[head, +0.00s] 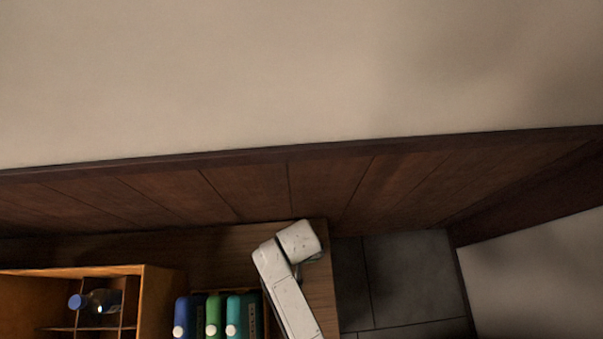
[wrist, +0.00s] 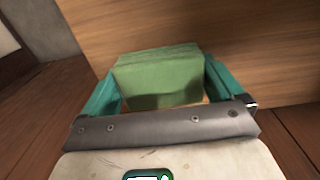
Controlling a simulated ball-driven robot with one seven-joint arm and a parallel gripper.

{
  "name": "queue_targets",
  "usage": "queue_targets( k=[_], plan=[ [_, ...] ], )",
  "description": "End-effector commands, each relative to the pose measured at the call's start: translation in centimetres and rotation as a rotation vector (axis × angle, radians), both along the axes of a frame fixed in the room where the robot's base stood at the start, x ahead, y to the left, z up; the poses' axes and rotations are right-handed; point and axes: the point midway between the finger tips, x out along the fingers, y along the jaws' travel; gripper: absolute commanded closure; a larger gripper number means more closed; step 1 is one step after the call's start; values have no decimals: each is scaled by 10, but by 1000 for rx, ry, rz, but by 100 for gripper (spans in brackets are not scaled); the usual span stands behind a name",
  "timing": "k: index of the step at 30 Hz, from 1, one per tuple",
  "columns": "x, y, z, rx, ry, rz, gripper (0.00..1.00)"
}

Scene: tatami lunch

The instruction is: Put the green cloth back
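The green cloth (wrist: 160,78) is a thick folded block in the wrist view. It sits between the two teal fingers of my gripper (wrist: 163,84), with a finger against each side. My gripper looks shut on it. A wooden surface fills the view just beyond the cloth; I cannot tell whether the cloth touches it. In the head view only my pale arm shows at the bottom middle; the gripper and the cloth are not visible there.
In the head view, a wooden divided box (head: 155,300) at the lower left holds a blue-capped bottle (head: 100,301). Beside it stand blue (head: 183,318), green (head: 214,316) and teal (head: 236,314) upright items, close to my arm. A panelled wall runs behind. Grey floor tiles (head: 405,280) lie to the right.

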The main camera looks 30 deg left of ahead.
Motion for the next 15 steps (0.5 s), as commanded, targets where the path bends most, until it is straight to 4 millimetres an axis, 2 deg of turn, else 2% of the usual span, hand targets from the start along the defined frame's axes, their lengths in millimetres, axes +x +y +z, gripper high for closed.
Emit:
queue_targets(
  k=[8,11,15],
  plan=[
    [-1,-1,-2,1,2,-3,0],
    [-1,-1,6,2,2,-3,0],
    [-1,0,31,2,2,-3,0]
  ],
)
